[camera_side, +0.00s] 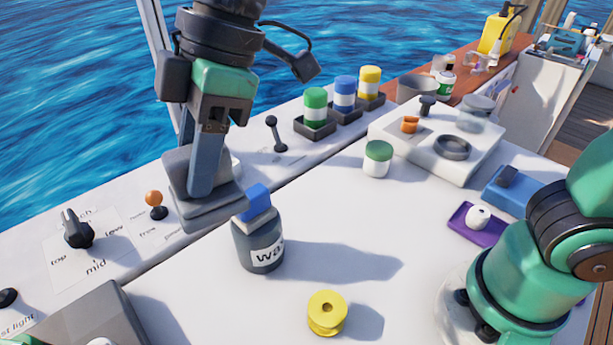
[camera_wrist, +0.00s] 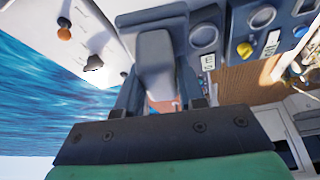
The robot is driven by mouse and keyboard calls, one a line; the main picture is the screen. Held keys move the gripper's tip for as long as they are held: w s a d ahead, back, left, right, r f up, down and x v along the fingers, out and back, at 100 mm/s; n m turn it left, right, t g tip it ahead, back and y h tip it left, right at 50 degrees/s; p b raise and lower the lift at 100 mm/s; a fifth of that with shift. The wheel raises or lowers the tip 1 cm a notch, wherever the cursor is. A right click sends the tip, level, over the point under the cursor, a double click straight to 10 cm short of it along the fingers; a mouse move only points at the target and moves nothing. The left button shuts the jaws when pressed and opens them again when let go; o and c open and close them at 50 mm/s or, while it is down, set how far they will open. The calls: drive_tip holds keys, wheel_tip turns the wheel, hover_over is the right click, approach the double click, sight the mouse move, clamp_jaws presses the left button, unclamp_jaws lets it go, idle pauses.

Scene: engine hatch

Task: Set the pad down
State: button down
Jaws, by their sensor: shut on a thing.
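My gripper (camera_side: 207,185) points down over the left part of the white work area and is shut on a grey pad. The pad (camera_side: 208,214) has a broad flat base and a raised grey part; its base looks tilted in the side view. In the wrist view the pad (camera_wrist: 155,50) sits between the fingers of my gripper (camera_wrist: 160,92). A dark bottle (camera_side: 258,248) with a blue cap and a partly readable label stands just right of the pad. I cannot tell whether the pad touches the surface below or the cap, and the fingers hide part of it.
An orange-knobbed lever (camera_side: 154,203) and a dark selector (camera_side: 77,232) are at left. A yellow spool (camera_side: 327,313) stands at the front, and a green-lidded jar (camera_side: 377,158) farther back. Several coloured canisters stand along the rear edge. The white top (camera_side: 330,225) between bottle and jar is clear.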

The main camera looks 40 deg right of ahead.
drive_tip(key=w+d+m+t+h, duration=0.2)
drive_tip(key=d+m, duration=0.5)
drive_tip(key=d, duration=1.4)
drive_tip(key=s+d+m+t+h, duration=0.1)
drive_tip(key=s+d+m, duration=0.35)
drive_tip(key=d, duration=0.35)
drive_tip(key=s+d+m+t+h, duration=0.1)
drive_tip(key=s+d+m, duration=0.35)
drive_tip(key=d, duration=0.35)
drive_tip(key=f, duration=2)
drive_tip(key=shift+s+d, duration=0.15)
drive_tip(key=shift+s, duration=0.15)
drive_tip(key=c, duration=0.5)
unclamp_jaws()
drive_tip(key=shift+c, duration=0.2)
